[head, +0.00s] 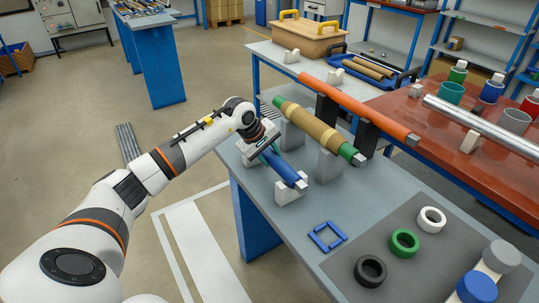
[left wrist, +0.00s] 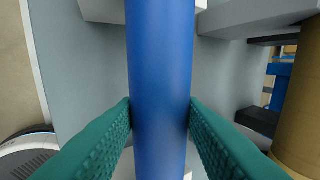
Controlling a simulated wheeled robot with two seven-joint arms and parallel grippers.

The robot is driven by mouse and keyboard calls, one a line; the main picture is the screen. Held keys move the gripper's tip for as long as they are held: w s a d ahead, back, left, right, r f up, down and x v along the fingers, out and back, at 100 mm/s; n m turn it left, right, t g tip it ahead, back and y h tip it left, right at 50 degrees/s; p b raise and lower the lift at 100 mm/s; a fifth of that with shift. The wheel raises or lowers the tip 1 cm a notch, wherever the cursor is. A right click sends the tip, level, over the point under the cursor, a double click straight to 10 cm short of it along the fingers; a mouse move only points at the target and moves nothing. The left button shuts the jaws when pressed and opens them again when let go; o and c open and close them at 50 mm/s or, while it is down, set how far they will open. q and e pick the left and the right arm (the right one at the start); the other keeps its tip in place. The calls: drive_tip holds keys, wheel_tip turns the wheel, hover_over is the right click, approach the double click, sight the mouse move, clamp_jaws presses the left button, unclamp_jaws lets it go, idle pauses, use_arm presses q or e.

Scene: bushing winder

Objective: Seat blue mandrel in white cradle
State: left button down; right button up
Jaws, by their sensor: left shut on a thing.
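The blue mandrel (head: 285,170) is a smooth blue rod with a pale end, low over the grey workbench. A white cradle block (head: 288,193) is under its near end; I cannot tell if they touch. My left gripper (head: 268,153) is shut around the mandrel toward its far end. In the left wrist view, the mandrel (left wrist: 160,70) runs upright between the two green ribbed fingers of my left gripper (left wrist: 160,118). A white cradle part (left wrist: 102,10) shows behind it at the top. Pale parts show below, mostly hidden. My right gripper is not in view.
A tan roll on a green rod (head: 312,124) rests on grey stands beside the mandrel. A long orange rod (head: 350,101) lies beyond it. A blue square frame (head: 327,236) and black, green and white rings (head: 404,243) lie nearer, the rings on a dark mat (head: 440,225).

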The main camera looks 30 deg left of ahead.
use_arm(q)
drive_tip(key=shift+f, duration=0.2)
drive_tip(key=c, duration=0.9)
unclamp_jaws()
drive_tip(key=shift+o, duration=0.2)
drive_tip(key=shift+f, duration=0.1)
drive_tip(key=shift+s, duration=0.1)
drive_tip(key=b+v, duration=0.1)
drive_tip(key=v, duration=1.1)
